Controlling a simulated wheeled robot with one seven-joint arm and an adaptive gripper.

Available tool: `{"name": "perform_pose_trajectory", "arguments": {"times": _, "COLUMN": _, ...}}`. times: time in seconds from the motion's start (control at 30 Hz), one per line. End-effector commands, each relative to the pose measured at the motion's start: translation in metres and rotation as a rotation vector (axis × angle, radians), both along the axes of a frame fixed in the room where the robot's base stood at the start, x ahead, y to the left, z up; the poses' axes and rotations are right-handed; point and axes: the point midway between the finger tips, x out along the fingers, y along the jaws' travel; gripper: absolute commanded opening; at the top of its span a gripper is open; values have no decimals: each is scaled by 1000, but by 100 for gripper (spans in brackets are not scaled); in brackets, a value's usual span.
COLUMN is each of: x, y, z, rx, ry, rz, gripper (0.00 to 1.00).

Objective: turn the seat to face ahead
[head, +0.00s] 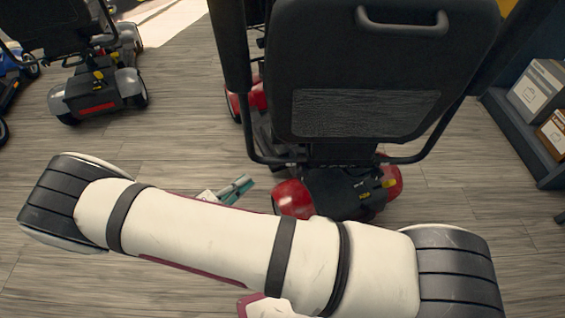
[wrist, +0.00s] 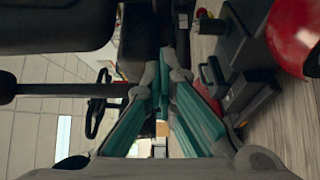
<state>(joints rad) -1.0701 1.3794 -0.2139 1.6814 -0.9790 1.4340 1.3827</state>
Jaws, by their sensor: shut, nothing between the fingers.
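The black seat (head: 380,60) of the near scooter shows its back to me in the head view, with a handle loop at the top and armrests at both sides. It stands above the scooter's red and black rear body (head: 295,198), and looks slightly turned against it. My gripper (head: 243,182) shows partly behind my arm, low and left of the rear body. In the wrist view, which is sideways, my teal gripper fingers (wrist: 166,72) are shut and empty. The dark seat (wrist: 55,25) is at upper left there, and a red fender (wrist: 297,35) at upper right.
A grey scooter (head: 97,90) stands at the upper left, with part of a blue one (head: 12,75) beside it. A shelf with boxes (head: 540,95) is at the right. The wood floor between the scooters is clear. An armrest bar (wrist: 60,89) runs close by in the wrist view.

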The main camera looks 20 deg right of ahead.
Motion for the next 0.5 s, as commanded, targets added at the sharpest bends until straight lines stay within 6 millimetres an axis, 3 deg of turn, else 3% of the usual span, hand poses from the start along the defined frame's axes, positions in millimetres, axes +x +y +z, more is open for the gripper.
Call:
{"name": "perform_pose_trajectory", "arguments": {"times": 0.23, "x": 7, "y": -13, "z": -5, "rx": -8, "ry": -6, "rz": 13, "gripper": 0}}
{"name": "perform_pose_trajectory", "arguments": {"times": 0.5, "x": 30, "y": -59, "z": -5, "rx": -7, "ry": -6, "rz": 10, "gripper": 0}}
